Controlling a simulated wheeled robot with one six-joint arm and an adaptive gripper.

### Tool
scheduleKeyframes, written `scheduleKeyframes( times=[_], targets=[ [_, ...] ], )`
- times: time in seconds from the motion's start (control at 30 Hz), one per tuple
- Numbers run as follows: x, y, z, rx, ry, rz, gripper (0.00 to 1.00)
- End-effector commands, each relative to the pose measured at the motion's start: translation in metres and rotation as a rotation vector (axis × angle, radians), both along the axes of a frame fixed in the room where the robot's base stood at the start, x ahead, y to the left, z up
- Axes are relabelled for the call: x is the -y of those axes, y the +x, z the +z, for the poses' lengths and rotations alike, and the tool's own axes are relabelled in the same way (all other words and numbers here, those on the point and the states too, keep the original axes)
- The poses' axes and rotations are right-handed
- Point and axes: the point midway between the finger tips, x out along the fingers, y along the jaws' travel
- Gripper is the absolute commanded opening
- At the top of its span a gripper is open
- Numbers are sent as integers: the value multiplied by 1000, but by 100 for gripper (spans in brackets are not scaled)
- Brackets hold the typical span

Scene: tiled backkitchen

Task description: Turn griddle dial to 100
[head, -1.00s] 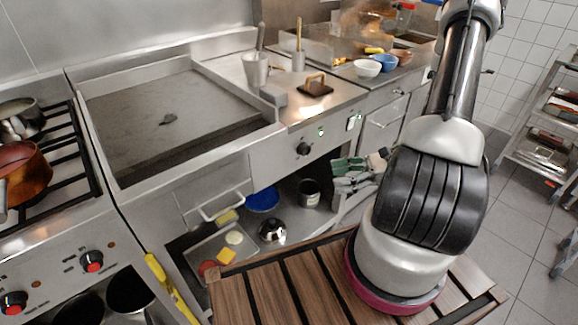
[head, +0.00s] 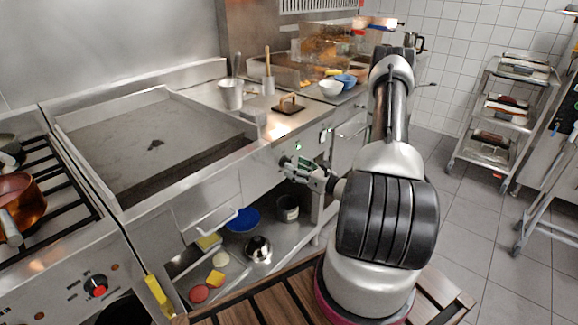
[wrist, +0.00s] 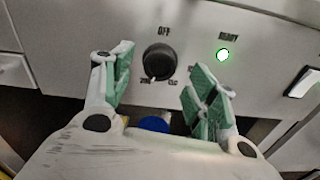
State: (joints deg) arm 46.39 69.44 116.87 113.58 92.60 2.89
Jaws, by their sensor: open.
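The griddle dial (wrist: 159,61) is a round black knob on the steel front panel, under the word OFF. A pale mark shows near its bottom edge; the small numbers around it are too blurred to read surely. In the wrist view my gripper (wrist: 162,72) is open, with one green-padded finger left of the dial and the other at its lower right. Neither finger visibly touches the dial. In the head view my gripper (head: 306,170) is at the griddle's front panel and largely hides the dial. The griddle (head: 110,135) has a flat grey plate.
A lit green READY lamp (wrist: 223,55) is right of the dial. A shelf below holds a blue bowl (head: 243,220) and a metal lid (head: 257,249). A stove with a copper pot (head: 22,198) is at far left.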

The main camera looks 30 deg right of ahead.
Motion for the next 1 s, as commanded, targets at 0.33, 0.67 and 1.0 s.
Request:
scheduleKeyframes(
  times=[0.33, 0.67, 1.0],
  targets=[
    [-12, 32, 0, -1, 1, 1, 58],
    [-12, 32, 0, -1, 1, 0, 38],
    [-12, 32, 0, 1, -5, 1, 12]
  ],
)
